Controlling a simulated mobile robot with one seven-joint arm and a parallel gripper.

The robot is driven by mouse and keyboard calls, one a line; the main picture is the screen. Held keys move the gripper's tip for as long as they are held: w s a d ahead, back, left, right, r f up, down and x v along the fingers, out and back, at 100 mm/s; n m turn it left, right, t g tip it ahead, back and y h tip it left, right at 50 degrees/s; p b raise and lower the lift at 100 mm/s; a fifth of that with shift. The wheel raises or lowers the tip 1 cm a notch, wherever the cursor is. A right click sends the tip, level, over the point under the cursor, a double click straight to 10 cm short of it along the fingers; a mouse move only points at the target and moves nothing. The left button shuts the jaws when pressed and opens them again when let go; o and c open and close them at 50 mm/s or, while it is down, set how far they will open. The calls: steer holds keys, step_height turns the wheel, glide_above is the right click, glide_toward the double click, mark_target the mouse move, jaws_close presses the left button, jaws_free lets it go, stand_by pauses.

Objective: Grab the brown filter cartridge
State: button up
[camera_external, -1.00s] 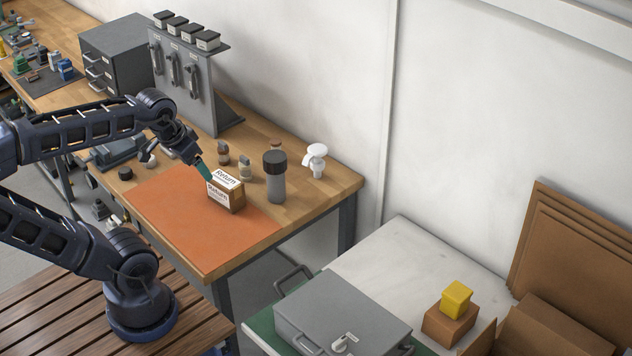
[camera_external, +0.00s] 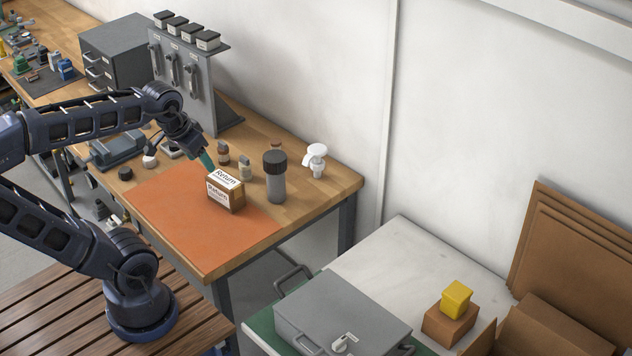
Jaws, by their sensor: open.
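Several small cartridge-like pieces stand on the wooden workbench (camera_external: 310,200). One dark brown and grey piece (camera_external: 224,154) stands behind the "Return" box, and a paler tan one (camera_external: 245,168) stands to its right. A brown top (camera_external: 276,146) shows behind the grey bottle, which hides most of it. I cannot tell for sure which one is the brown filter cartridge. My gripper (camera_external: 207,160), with a teal fingertip, is open and empty. It appears above the bench, just left of the dark brown piece and behind the box; the exact gap is unclear.
The "Return" box (camera_external: 226,192) stands on an orange mat (camera_external: 195,235), close in front of my gripper. A grey rack (camera_external: 190,88) rises behind. The mat's front is clear.

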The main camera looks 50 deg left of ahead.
steer(key=w+a+r+n+g, duration=0.1)
steer(key=w+a+n, duration=0.15)
steer(key=w, duration=0.45)
steer(key=w+a+r+n, duration=0.1)
steer(key=w+a+n, duration=0.15)
steer(key=w, duration=0.35)
steer(key=n+g, duration=0.3)
steer(key=n, duration=1)
glide_above(276, 141)
steer(key=f, duration=2.2)
steer(key=shift+s+a+f, duration=0.1)
steer(key=shift+a, duration=0.15)
steer(key=shift+a+f, duration=0.2)
steer(key=shift+f, duration=0.25)
step_height(276, 141, down, 4)
steer(key=shift+f, duration=0.1)
steer(key=shift+d+f, duration=0.2)
steer(key=shift+f, duration=1.35)
steer(key=shift+d+f, duration=0.15)
steer(key=shift+f, duration=1.4)
steer(key=c, duration=1.1)
steer(key=shift+o, duration=0.2)
